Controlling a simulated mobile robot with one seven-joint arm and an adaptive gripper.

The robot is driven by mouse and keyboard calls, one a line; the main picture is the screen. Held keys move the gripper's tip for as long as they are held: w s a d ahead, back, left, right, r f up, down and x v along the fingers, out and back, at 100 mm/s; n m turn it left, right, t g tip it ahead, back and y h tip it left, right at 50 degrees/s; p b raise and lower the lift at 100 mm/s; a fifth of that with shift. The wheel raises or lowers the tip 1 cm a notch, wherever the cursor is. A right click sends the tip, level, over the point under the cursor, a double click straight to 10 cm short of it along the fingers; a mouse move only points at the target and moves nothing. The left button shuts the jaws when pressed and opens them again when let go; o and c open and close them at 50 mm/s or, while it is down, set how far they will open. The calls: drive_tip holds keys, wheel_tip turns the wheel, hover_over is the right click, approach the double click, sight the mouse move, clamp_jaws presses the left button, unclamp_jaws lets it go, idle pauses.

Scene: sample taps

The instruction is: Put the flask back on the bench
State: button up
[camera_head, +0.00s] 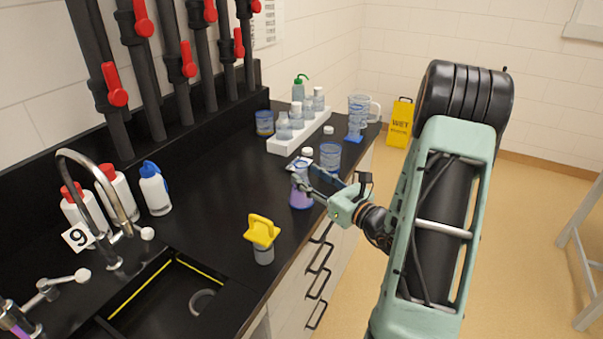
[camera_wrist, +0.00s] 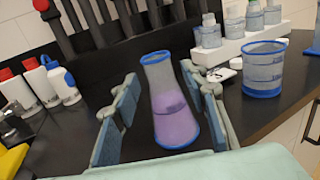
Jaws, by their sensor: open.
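The flask (camera_head: 301,190) is a clear conical vessel with a blue rim and purple liquid. In the head view it appears to stand upright on the black bench (camera_head: 215,205), near the front edge. In the wrist view the flask (camera_wrist: 172,108) is between the two fingers of my gripper (camera_wrist: 160,76), with visible gaps on both sides. My gripper (camera_head: 317,186) is open and reaches in from the right, around the flask. The exact contact under the flask's base is hard to tell.
A beaker (camera_head: 330,156) stands just behind the flask, also in the wrist view (camera_wrist: 263,70). A white rack (camera_head: 300,130) of bottles is farther back. A yellow-topped container (camera_head: 263,240) stands nearer, beside the sink (camera_head: 165,300). The bench middle is clear.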

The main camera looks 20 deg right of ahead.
drive_tip(key=v, duration=0.8)
drive_tip(key=shift+s+b, duration=0.2)
drive_tip(key=shift+b, duration=0.15)
drive_tip(key=shift+d, duration=0.1)
